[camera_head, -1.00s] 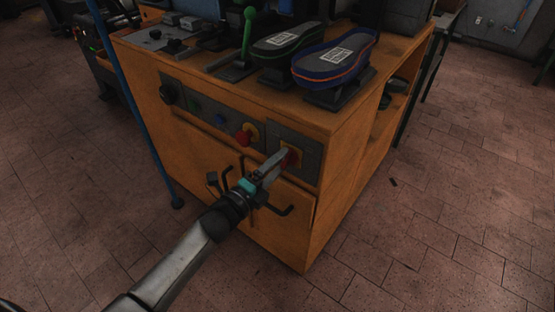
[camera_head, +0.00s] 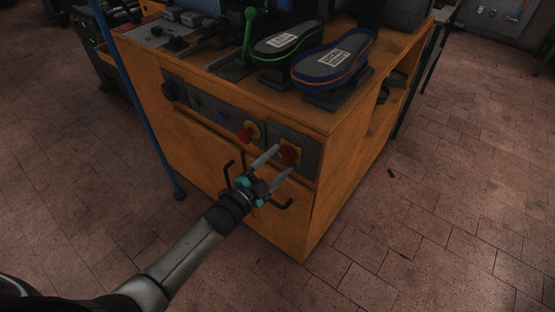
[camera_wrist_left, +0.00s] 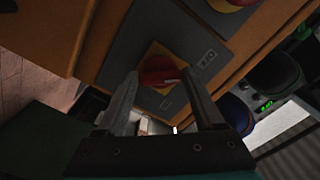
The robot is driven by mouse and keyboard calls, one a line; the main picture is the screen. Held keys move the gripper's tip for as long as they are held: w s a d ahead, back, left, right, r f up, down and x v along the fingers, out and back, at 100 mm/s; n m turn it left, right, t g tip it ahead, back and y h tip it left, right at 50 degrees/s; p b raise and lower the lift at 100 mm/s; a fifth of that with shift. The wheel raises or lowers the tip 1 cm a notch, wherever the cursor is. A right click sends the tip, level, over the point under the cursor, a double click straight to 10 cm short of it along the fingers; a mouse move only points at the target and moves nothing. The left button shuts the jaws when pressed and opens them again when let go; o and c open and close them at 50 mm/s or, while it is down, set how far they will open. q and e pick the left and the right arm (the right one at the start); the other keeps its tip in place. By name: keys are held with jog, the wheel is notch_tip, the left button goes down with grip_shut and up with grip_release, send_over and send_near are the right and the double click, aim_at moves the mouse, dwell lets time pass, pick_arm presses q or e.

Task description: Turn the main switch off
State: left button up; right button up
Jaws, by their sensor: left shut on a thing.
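The main switch is a red knob (camera_head: 290,155) on a yellow plate, set in a grey panel (camera_head: 309,150) on the front of the orange cabinet. My left gripper (camera_head: 286,158) is at the knob, one finger on each side of it, shut on it. In the left wrist view the red knob (camera_wrist_left: 158,71) sits between the fingertips of my left gripper (camera_wrist_left: 159,75). Pale marks show on the grey plate beside it; I cannot read the switch position surely. My right gripper is not in view.
Left of the switch are another red button (camera_head: 246,133) on yellow, a blue button (camera_head: 221,118) and a black knob (camera_head: 168,91). Dark bar handles (camera_head: 280,203) stick out below. Shoe soles (camera_head: 333,62) and a green-knobbed lever (camera_head: 250,14) are on top. A blue pole (camera_head: 133,95) stands left.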

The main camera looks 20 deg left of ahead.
pick_arm(q)
jog(key=shift+n, duration=0.5)
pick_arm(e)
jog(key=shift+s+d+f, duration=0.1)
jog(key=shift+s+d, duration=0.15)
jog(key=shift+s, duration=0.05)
pick_arm(q)
jog(key=o, duration=1.4)
jog(key=shift+s, duration=0.1)
